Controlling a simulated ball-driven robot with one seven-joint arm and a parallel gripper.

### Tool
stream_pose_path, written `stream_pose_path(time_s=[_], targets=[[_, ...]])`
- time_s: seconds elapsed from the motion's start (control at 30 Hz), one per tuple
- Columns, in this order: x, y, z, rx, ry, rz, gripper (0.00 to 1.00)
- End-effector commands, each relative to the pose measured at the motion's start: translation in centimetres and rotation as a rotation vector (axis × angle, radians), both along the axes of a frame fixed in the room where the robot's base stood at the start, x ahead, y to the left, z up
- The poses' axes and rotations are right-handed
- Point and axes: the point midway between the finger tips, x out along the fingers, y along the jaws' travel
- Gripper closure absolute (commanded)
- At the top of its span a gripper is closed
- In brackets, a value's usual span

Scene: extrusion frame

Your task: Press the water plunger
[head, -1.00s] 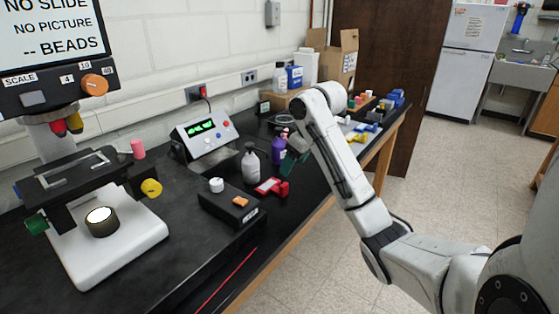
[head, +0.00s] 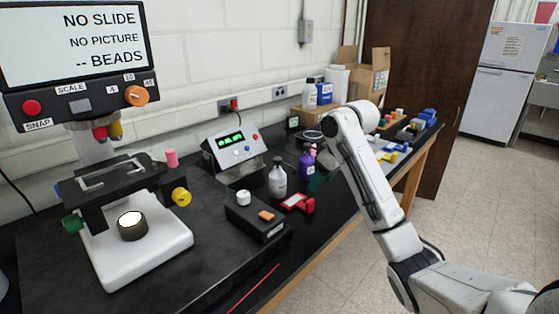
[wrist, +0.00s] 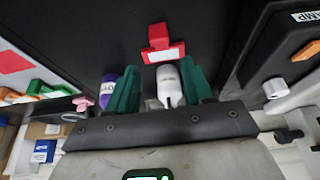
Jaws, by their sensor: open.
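A grey-white bottle (head: 277,179) with a dark top stands on the black bench. A purple bottle (head: 306,165) with a pink top stands to its right. I cannot read which of them holds water. In the wrist view the pale bottle (wrist: 168,86) shows in the gap between my fingers, and the purple bottle (wrist: 109,87) is partly hidden behind the left finger. My gripper (wrist: 160,70) has green fingers spread apart, with nothing held.
A black box (head: 257,220) with a white knob, a red item (head: 299,203) and a display unit (head: 235,147) sit near the bottles. A microscope-like stand (head: 133,260) is at left. Boxes and small coloured items crowd the bench's far end.

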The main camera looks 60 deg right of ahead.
Motion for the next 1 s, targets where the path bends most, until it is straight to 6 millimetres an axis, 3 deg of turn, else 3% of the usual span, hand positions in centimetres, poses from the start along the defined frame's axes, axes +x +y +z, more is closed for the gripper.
stream_pose_path(time_s=[0.07,0.5,1.0], targets=[[0.0,0.0,0.0,0.0,0.0,0.0,0.57],[0.0,0.0,0.0,0.0,0.0,0.0,0.99],[0.0,0.0,0.0,0.0,0.0,0.0,1.0]])
